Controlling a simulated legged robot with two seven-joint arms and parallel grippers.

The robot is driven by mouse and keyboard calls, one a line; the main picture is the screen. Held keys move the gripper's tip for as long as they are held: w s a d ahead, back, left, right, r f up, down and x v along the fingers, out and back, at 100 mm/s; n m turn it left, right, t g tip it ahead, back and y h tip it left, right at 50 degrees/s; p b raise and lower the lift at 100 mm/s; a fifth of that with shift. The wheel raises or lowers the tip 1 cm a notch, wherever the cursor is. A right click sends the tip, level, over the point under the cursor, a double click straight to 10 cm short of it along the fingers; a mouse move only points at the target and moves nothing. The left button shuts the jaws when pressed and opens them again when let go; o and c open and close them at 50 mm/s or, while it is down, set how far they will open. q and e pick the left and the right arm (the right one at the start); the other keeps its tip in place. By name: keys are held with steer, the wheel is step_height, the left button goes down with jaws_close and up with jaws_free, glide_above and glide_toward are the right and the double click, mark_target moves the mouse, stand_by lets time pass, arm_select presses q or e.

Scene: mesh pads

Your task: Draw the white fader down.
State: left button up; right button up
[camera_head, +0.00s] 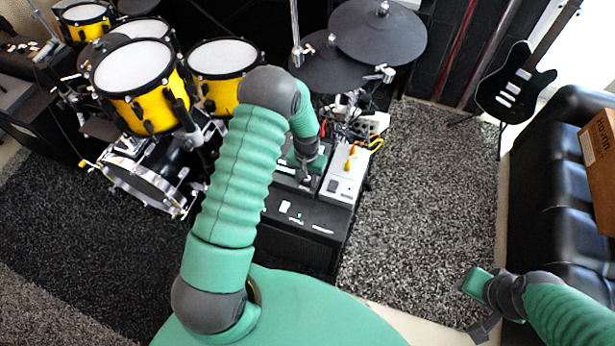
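My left arm arches over the gear in the middle, and its gripper (305,178) points down at a dark panel beside a pale grey-white box (343,178). The fingertips are small and dark against the panel, so I cannot tell if they are open or touch anything. I cannot make out the white fader for certain; a small white piece (285,207) shows on the black case top in front of the gripper. My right gripper (478,303) is at the lower right, with its fingers apart and empty, far from the gear.
A black case (305,238) stands below the panel. Yellow and red cables (352,155) lie behind the pale box. Yellow drums (140,85) and dark cymbal pads (378,32) stand behind. A black sofa (550,170) and guitar (512,85) are at right. The grey rug (430,190) is clear.

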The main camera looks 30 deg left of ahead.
mark_target(307, 180)
arm_select(q)
step_height(307, 180, up, 17)
steer(key=p, duration=0.4)
steer(key=shift+w, duration=0.1)
